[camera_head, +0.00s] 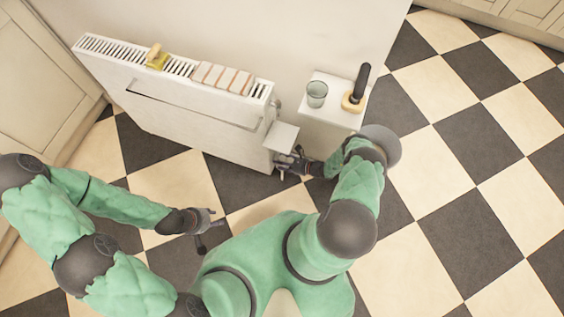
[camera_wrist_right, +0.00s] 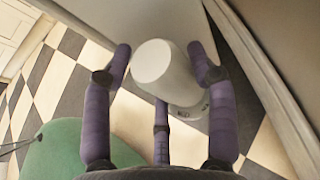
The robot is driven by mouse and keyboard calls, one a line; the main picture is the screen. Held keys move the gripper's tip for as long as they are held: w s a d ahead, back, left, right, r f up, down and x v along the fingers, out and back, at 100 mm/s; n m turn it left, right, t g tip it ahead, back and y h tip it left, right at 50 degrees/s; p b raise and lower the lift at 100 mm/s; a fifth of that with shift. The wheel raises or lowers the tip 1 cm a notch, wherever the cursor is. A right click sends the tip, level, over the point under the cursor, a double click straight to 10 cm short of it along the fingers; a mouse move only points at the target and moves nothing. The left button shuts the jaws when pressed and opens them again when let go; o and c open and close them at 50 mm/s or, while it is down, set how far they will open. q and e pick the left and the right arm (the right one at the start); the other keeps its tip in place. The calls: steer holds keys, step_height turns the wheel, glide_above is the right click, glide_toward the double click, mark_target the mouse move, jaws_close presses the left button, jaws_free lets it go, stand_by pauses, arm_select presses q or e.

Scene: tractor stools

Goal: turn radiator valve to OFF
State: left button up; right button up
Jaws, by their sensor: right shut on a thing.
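The white radiator (camera_head: 180,118) stands against the wall in the head view. My right gripper (camera_head: 284,160) is low beside its right end, under a small pale ledge (camera_head: 282,135). In the right wrist view, the white, round radiator valve (camera_wrist_right: 158,64) sits between the purple fingers of my right gripper (camera_wrist_right: 160,62), which is shut on it. Small dark marks show on the valve's collar, too small to read. The valve is hidden in the head view. My left gripper (camera_head: 212,222) is open and empty above the floor, in front of the radiator.
A yellow sponge-like item (camera_head: 157,57) and a row of pale pinkish blocks (camera_head: 222,78) lie on the radiator. A white stand (camera_head: 332,117) beside it carries a glass (camera_head: 317,93) and a black-handled brush (camera_head: 357,88). Checkered floor (camera_head: 470,140) at the right is clear.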

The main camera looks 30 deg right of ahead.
steer(key=shift+a+r+m+t+h+p, duration=0.15)
steer(key=shift+m+t+h+p, duration=0.5)
steer(key=shift+m+h, duration=0.35)
steer(key=shift+w+m+t+h, duration=0.1)
steer(key=shift+m+t+h, duration=0.15)
steer(key=shift+m+h, duration=0.15)
steer(key=o, duration=1.2)
steer(key=shift+c, duration=0.2)
steer(key=v, duration=1.2)
